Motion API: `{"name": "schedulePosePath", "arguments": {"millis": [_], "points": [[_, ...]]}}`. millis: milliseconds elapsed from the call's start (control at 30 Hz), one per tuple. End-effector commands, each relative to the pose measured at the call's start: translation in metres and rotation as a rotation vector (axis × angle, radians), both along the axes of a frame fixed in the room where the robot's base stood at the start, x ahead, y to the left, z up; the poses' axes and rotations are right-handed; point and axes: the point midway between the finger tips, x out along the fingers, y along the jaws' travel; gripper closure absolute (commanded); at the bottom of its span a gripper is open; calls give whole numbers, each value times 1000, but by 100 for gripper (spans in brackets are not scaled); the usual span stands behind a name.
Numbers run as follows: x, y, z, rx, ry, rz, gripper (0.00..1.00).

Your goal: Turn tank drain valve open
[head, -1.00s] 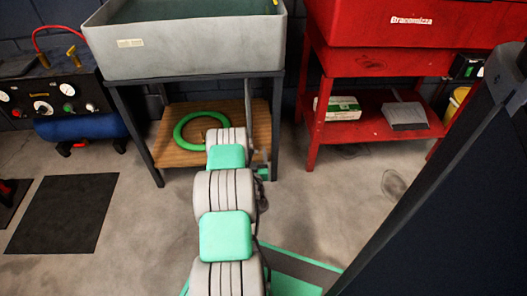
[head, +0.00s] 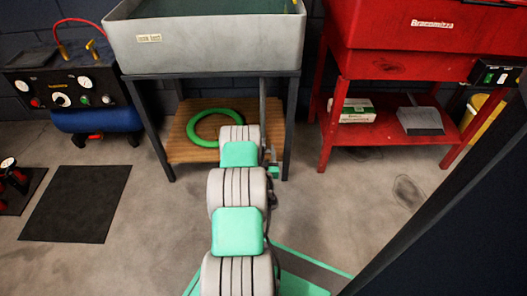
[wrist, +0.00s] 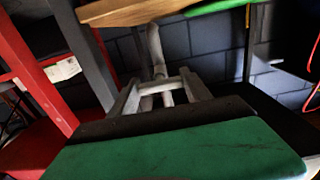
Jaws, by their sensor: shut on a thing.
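The grey tank (head: 215,52) stands on a dark frame, with a pale label on its front. A pale grey drain pipe (head: 263,103) hangs below its right side. In the wrist view the pipe (wrist: 154,45) runs down to between my fingers. My gripper (wrist: 160,88) is shut on a pale part at the pipe's lower end, seemingly the valve handle (wrist: 163,85). The valve body and how far the handle is turned cannot be made out. In the head view my arm reaches under the tank's right side and hides most of the gripper.
A wooden shelf (head: 185,150) with a coiled green hose (head: 198,137) is under the tank. The frame's right front leg (head: 290,130) stands close to my wrist. A red parts washer (head: 385,65) stands right, a compressor (head: 80,120) left. The floor has a dark mat (head: 75,203).

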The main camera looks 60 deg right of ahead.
Motion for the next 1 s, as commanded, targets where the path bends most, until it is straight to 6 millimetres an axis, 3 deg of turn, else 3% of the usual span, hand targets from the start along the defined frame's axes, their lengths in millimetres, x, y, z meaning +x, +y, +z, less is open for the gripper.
{"name": "schedulePosePath", "arguments": {"millis": [167, 567, 1000], "points": [[0, 0, 0, -1, 0, 1, 84], [1, 0, 0, -35, 66, 1, 84], [1, 0, 0, -195, 379, 1, 84]]}}
